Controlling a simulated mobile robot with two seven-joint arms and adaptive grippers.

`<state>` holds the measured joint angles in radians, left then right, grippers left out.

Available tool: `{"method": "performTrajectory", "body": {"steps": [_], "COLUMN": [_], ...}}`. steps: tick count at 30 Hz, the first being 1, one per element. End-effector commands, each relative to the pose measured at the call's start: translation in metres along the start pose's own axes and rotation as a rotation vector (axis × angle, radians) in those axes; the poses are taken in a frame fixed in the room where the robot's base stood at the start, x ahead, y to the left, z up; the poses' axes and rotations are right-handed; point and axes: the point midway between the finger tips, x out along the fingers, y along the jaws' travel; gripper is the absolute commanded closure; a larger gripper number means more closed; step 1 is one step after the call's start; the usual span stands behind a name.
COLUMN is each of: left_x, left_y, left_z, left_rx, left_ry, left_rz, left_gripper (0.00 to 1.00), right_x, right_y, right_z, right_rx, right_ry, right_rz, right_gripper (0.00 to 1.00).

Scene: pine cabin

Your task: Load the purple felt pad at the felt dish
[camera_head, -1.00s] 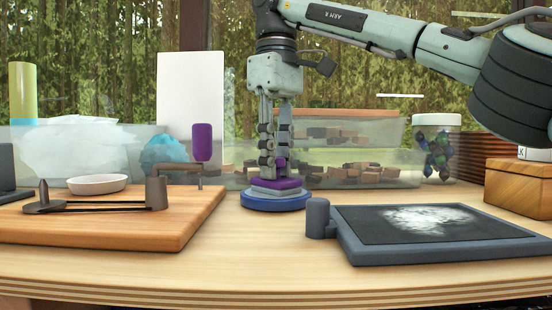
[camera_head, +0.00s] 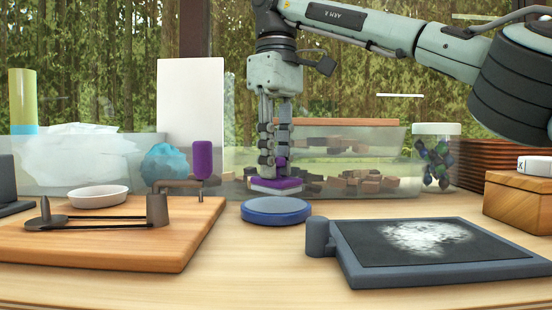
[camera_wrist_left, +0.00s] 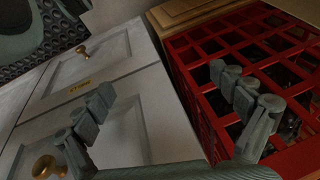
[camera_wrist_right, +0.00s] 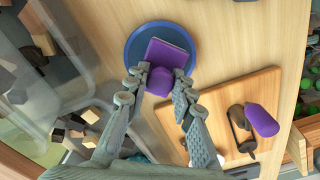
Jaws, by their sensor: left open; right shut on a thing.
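My right gripper (camera_head: 272,170) is shut on the purple felt pad (camera_head: 278,184), a flat square block with a pale grey underside and a purple knob on top. It holds the pad just above a round blue dish (camera_head: 277,213), with a gap between them. In the right wrist view the pad (camera_wrist_right: 173,54) covers part of the dish (camera_wrist_right: 134,46), and the fingers close around the knob. My left gripper (camera_wrist_left: 162,85) is open and empty, away from the worktop.
A dark slab with white powder (camera_head: 425,238) lies to the right of the dish. A wooden board (camera_head: 100,245) with a purple-handled crank (camera_head: 203,158) is at left. Clear bins (camera_head: 370,165) stand behind. In the left wrist view are a red crate (camera_wrist_left: 200,110) and a pale cabinet (camera_wrist_left: 130,62).

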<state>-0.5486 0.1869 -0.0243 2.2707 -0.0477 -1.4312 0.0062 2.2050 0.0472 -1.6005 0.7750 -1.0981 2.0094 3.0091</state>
Motion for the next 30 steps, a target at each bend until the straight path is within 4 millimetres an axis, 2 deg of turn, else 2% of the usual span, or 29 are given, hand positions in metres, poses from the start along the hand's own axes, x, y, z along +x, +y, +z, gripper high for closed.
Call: {"method": "performTrajectory", "body": {"steps": [30], "left_x": [0.076], "left_y": [0.018], "left_z": [0.017], "left_rx": [-0.003], "left_ry": [-0.035], "left_rz": [0.049], "left_gripper": [0.04], "right_x": [-0.039], "right_y": [0.000], "right_z": [0.000], "right_rx": [0.000], "right_ry": [0.001], "right_rz": [0.000], "right_gripper": [0.99]}}
